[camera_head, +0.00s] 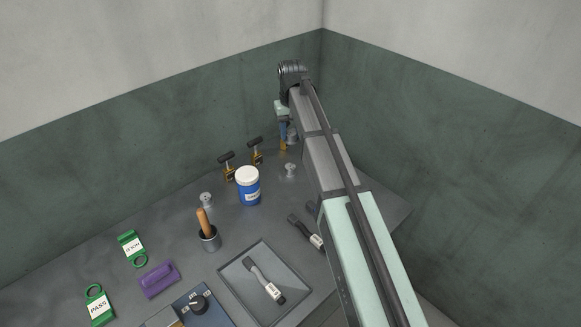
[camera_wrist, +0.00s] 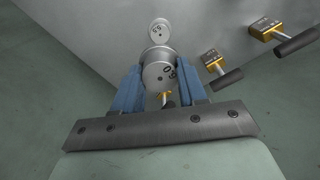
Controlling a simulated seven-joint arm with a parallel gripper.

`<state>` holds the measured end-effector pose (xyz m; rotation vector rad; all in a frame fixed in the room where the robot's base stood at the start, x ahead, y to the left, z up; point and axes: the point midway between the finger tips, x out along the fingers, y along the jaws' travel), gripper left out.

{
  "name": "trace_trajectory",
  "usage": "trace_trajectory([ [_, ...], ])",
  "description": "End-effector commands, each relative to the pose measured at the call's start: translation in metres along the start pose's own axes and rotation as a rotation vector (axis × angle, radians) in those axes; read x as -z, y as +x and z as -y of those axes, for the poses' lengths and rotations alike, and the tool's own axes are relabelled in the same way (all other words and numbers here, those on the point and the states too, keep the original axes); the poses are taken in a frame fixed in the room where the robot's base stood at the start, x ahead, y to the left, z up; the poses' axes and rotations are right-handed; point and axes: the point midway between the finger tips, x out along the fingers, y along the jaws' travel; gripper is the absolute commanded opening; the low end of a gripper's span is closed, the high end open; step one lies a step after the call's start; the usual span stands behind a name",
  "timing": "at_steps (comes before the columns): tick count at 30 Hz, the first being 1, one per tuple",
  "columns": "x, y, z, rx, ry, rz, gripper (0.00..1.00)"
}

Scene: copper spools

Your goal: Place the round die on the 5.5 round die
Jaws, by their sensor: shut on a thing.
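In the wrist view, my gripper (camera_wrist: 161,82) has its two blue fingers shut on a silver round die (camera_wrist: 158,73) with a dark mark on its end face, seen upside down and hard to read. Just beyond it is another silver round die (camera_wrist: 159,31), whose upside-down mark looks like 5.5. The two overlap in this view, and I cannot tell whether they touch. In the head view, my gripper (camera_head: 284,133) is at the back of the table near the corner. A silver piece (camera_head: 293,137) shows beside it, partly hidden by my arm.
Two yellow-bodied, black-handled tools (camera_head: 228,168) (camera_head: 256,152) stand left of my gripper. A blue jar (camera_head: 248,188) and small silver pieces (camera_head: 290,171) (camera_head: 206,199) stand closer. A grey tray (camera_head: 236,284) is in front. Walls close the back and right.

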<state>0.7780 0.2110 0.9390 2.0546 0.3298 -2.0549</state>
Motion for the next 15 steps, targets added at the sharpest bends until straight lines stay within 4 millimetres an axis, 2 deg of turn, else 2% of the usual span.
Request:
trace_trajectory([
  [8,0.0,0.024,0.0,0.0,-0.002,0.001,0.0],
  [15,-0.001,0.058,0.0,0.0,-0.002,0.002,0.0],
])
